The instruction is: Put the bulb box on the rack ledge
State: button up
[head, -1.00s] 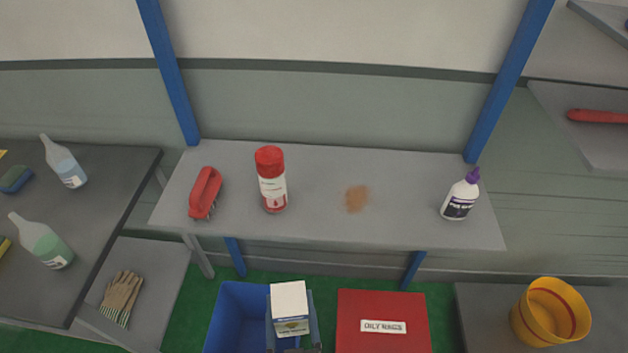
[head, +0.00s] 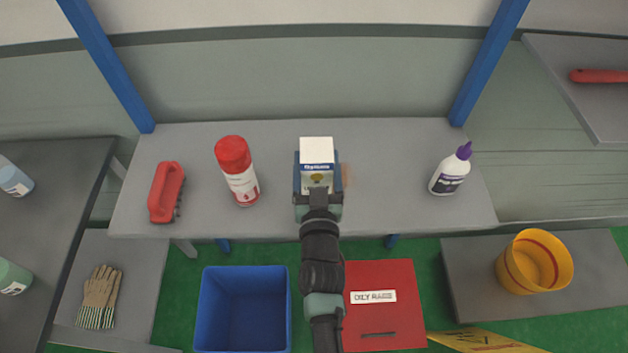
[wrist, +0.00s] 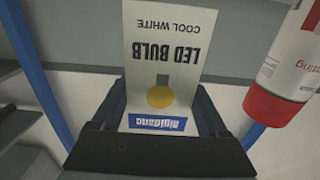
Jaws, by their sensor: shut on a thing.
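The bulb box (head: 317,150) is white with a blue band. In the wrist view the box (wrist: 162,50) fills the middle, its "LED BULB COOL WHITE" print upside down. My gripper (head: 318,172) is shut on the box, with one finger on each side. In the head view both lie over the middle of the grey rack ledge (head: 400,200). I cannot tell whether the box touches the ledge. The box and gripper hide most of the brown stain (head: 346,176).
On the ledge, a red-capped spray can (head: 238,172) and red brush (head: 166,192) stand left of the box, and a purple-capped bottle (head: 451,170) right. A blue bin (head: 243,310) and red oily-rags box (head: 385,330) sit below. Blue posts (head: 108,68) flank the ledge.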

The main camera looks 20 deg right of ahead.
aim_at(316, 179)
jog(key=shift+w+f+b, duration=0.1)
jog(key=shift+f+b, duration=1.25)
jog(key=shift+f, duration=1.25)
jog(key=shift+f, duration=0.15)
jog(key=o, duration=1.2)
jog(key=shift+o, duration=0.2)
jog(key=shift+s, duration=0.25)
jog(key=v, duration=1.1)
jog(key=shift+s+a, duration=0.2)
jog(key=shift+s, duration=0.05)
